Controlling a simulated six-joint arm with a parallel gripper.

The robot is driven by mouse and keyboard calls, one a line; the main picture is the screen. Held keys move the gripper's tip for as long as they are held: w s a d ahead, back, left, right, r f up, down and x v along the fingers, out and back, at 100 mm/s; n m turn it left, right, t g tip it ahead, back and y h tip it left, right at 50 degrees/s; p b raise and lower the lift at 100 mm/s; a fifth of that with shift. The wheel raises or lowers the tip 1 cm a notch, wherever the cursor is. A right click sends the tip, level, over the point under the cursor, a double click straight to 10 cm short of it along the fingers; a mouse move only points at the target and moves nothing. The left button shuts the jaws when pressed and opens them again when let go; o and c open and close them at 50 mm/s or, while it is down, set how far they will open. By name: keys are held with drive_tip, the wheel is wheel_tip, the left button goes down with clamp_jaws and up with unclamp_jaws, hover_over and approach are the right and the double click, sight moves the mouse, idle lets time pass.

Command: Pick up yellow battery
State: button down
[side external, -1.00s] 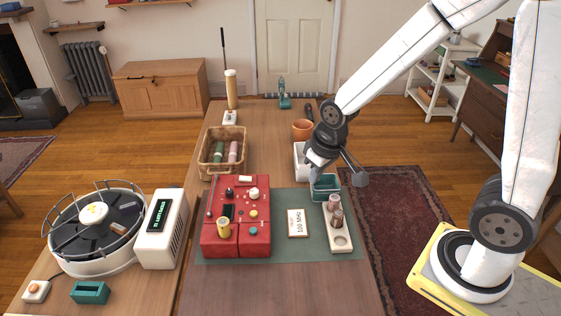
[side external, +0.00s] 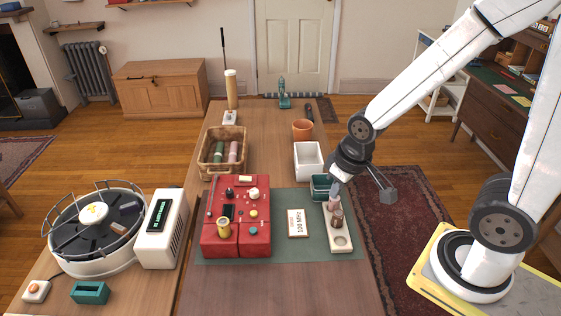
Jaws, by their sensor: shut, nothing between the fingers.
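A yellow-gold cylinder (side external: 224,227), which looks like the yellow battery, stands upright at the front left of the red panel (side external: 255,240). My gripper (side external: 334,191) is well to its right, pointing down over the back end of a pale holder (side external: 341,251). It is shut and empty. Two brownish-pink cylinders stand in the holder; the front one (side external: 337,218) is clear, and the back one (side external: 332,203) is just below my fingertips. I cannot tell whether the fingertips touch it.
A green bin (side external: 319,187) and a white bin (side external: 308,160) stand behind the holder. A wicker basket (side external: 210,160) holds green and pink rolls. A card (side external: 297,223) lies on the green mat. A round carousel (side external: 97,265) stands at left. The table's front is bare.

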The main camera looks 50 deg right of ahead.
drive_tip(key=shift+c, duration=2.3)
unclamp_jaws()
drive_tip(key=n+t+y, duration=0.2)
drive_tip(key=t, duration=0.6)
approach(228, 226)
drive_tip(key=w+d, duration=0.1)
drive_tip(key=d, duration=0.1)
drive_tip(key=w+d, duration=0.2)
drive_tip(key=shift+w+f, duration=0.1)
drive_tip(key=shift+w, duration=0.1)
drive_tip(key=shift+n+t+y, duration=0.6)
drive_tip(key=shift+t+y, duration=0.2)
drive_tip(key=shift+t, duration=0.1)
drive_tip(key=a+f, duration=0.1)
drive_tip(key=w+a+f, duration=0.1)
drive_tip(key=a+f, duration=0.1)
drive_tip(key=shift+a+f, duration=0.15)
drive_tip(key=shift+f, duration=0.1)
drive_tip(key=shift+a+f+t, duration=0.3)
drive_tip(key=shift+a+f, duration=0.05)
drive_tip(key=shift+a, duration=0.1)
